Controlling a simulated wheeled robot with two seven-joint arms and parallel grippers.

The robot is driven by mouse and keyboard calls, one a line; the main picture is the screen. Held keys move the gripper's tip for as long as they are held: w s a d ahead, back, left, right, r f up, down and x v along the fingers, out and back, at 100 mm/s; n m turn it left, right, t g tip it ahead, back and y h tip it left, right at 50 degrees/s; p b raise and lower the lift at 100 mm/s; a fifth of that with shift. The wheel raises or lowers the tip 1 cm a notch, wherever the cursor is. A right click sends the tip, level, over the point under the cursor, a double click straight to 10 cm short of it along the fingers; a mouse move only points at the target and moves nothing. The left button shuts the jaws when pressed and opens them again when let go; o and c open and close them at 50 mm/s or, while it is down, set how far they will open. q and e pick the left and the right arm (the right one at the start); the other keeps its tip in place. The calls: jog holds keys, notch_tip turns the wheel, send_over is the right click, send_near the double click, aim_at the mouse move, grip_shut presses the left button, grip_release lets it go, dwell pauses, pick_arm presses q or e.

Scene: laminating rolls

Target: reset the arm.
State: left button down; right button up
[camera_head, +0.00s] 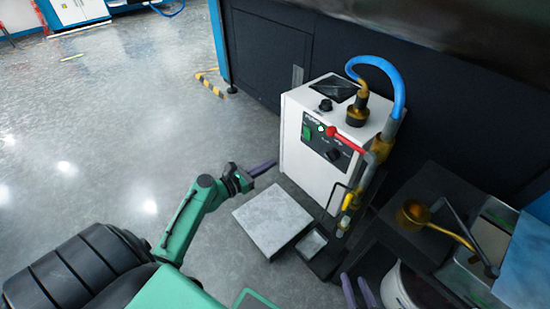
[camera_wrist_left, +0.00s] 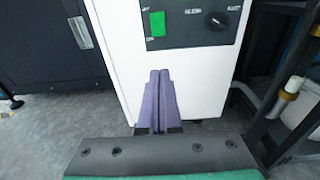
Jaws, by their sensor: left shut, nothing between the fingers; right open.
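My left arm reaches in from the left in the head view. Its left gripper (camera_head: 272,165) has purple fingers shut together with nothing between them. My right gripper (camera_head: 358,282) shows only as two purple fingers, apart and empty, at the bottom edge of the head view.
A grey square plate (camera_head: 272,220) lies in front of the machine. A blue hose (camera_head: 388,72) and a red lever (camera_head: 345,140) are on the machine. A brass ladle (camera_head: 415,213) and a metal container (camera_head: 492,235) stand at the right. The floor (camera_head: 120,140) at the left is clear.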

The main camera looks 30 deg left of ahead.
jog(key=shift+s+a+f, duration=0.15)
